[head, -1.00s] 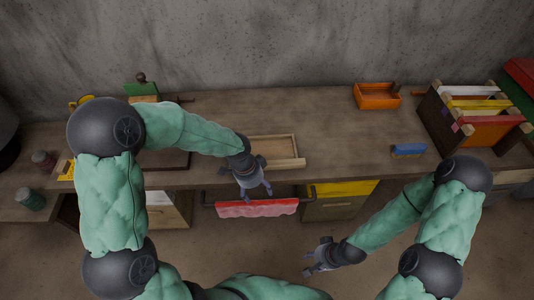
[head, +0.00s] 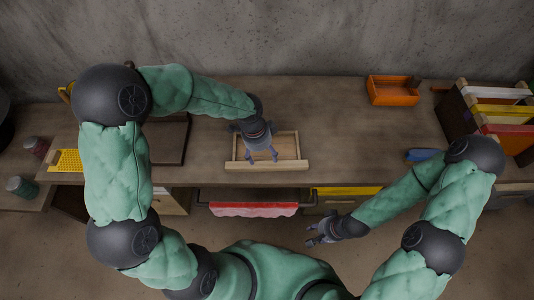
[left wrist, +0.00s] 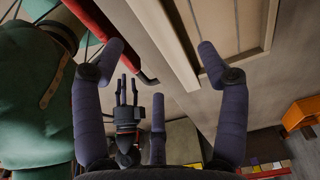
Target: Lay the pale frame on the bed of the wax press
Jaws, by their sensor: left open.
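The pale wooden frame (head: 296,162), a rectangle with a raised rim, lies flat near the front edge of the bench in the head view. Part of it shows at the top of the left wrist view (left wrist: 175,50). My left gripper (head: 262,158) is over the frame's middle, its fingers spread and pointing down, with nothing between them. Its fingers also show apart in the left wrist view (left wrist: 160,55). My right gripper (head: 312,232) is open and empty in front of the bench. A dark board (head: 172,145), perhaps the press bed, lies left of the frame, partly hidden by my left arm.
An orange box (head: 393,92) stands at the back right. A rack (head: 456,110) with coloured bars is at the far right, near a blue object (head: 422,154). A red cloth (head: 253,209) hangs on a rail below the bench front.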

